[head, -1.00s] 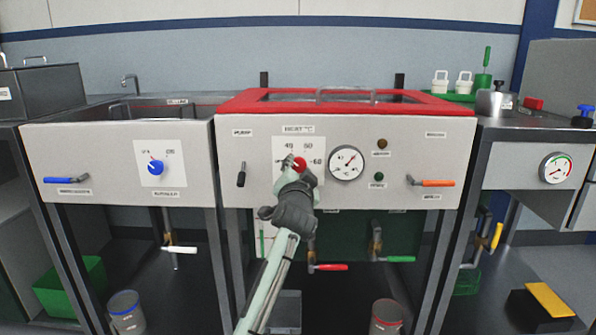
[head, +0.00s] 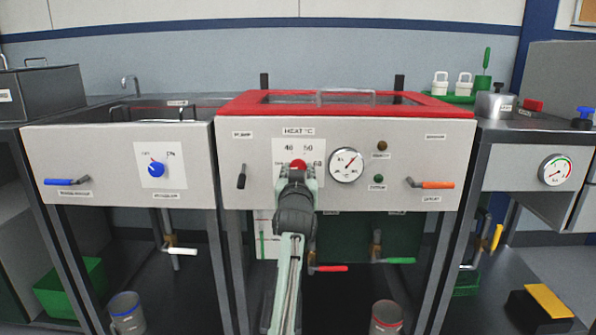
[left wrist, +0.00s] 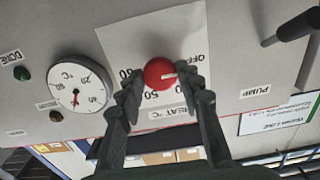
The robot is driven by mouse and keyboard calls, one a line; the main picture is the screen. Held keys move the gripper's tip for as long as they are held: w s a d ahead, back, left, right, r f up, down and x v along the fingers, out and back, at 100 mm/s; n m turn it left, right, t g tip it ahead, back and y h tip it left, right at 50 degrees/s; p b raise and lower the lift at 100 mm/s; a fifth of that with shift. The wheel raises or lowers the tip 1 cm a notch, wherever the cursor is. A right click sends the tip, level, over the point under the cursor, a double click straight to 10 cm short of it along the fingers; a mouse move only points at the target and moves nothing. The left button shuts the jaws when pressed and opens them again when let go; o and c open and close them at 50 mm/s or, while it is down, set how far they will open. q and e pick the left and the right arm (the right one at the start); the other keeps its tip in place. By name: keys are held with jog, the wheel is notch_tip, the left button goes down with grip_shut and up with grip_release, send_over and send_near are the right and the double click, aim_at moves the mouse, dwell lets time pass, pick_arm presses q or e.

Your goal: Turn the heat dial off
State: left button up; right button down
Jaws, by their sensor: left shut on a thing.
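The red heat dial (head: 298,165) sits on a white scale plate (head: 284,150) marked HEAT °C on the middle machine. My left gripper (head: 297,177) reaches it from below and is shut on it. In the left wrist view the picture is turned over, and the dial (left wrist: 160,72) shows between the fingertips (left wrist: 163,82). Its white mark points right, roughly between the OFF side and the 40 label; the exact setting is hard to read. The fingers hide part of the plate. My right gripper is not in view.
A round temperature gauge (head: 346,164) sits right of the dial. A black PUMP lever (head: 241,176) is to its left and an orange-handled lever (head: 432,184) far right. A blue dial (head: 156,168) is on the left machine. Red-handled (head: 328,268) and green-handled (head: 398,260) valves are below.

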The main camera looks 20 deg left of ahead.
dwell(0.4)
pick_arm(q)
jog(key=o, duration=1.1)
jog(key=shift+o, duration=0.2)
notch_tip(320, 180, up, 10)
